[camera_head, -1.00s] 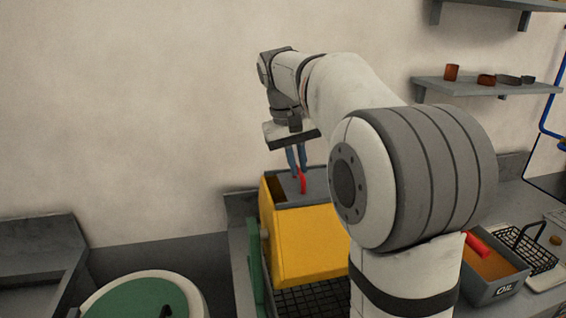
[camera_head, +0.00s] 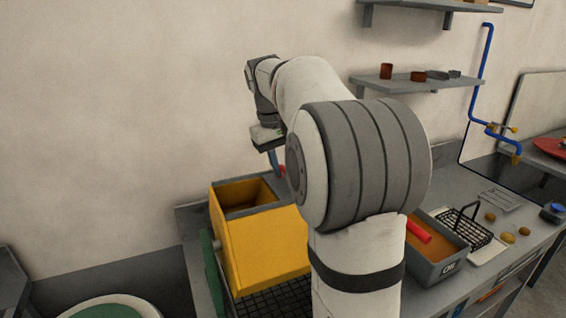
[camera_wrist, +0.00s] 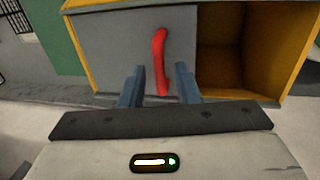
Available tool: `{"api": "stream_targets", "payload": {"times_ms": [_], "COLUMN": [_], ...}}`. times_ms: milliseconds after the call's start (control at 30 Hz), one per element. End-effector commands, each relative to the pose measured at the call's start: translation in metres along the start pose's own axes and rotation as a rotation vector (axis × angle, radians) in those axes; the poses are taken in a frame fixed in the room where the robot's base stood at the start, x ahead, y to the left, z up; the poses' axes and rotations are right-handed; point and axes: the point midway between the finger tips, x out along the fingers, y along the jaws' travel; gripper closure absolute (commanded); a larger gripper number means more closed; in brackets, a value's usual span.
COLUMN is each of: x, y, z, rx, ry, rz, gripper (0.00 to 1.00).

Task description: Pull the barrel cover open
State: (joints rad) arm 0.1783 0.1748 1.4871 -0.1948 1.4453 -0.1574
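The barrel is a yellow box (camera_head: 262,245), its top partly open in the head view. Its grey cover (camera_wrist: 110,45) lies to the left of the dark opening in the wrist view. The cover's red handle (camera_wrist: 158,50) stands between the two blue-grey fingers of my gripper (camera_wrist: 159,70). A gap shows on both sides of the handle, so the fingers are apart and not closed on it. In the head view my gripper (camera_head: 275,164) is at the box's far right, partly hidden by my arm, with only a bit of red handle (camera_head: 283,170) showing.
A grey oil bin (camera_head: 440,270) and a black wire basket (camera_head: 466,228) stand on the counter to the right. Shelves with small pots hang on the wall behind. A round green-topped thing (camera_head: 110,310) is at lower left. A black grate (camera_head: 275,300) lies before the box.

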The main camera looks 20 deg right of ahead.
Motion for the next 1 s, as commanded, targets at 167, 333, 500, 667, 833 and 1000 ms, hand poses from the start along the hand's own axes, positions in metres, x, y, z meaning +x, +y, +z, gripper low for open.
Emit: {"api": "stream_targets", "payload": {"times_ms": [167,333,500,667,833,1000], "x": [0.000,-0.004,-0.028,-0.056,-0.074,-0.078], "y": [0.001,0.001,0.000,0.001,0.000,0.000], "z": [0.000,0.000,0.000,-0.001,-0.001,0.000], "rx": [0.001,0.001,0.001,0.001,0.000,0.000], "ry": [-0.001,-0.001,0.003,0.002,0.000,-0.001], "rz": [0.000,0.000,0.000,0.000,0.000,0.000], "gripper": [0.67,0.67,0.67,0.67,0.67,0.67]}}
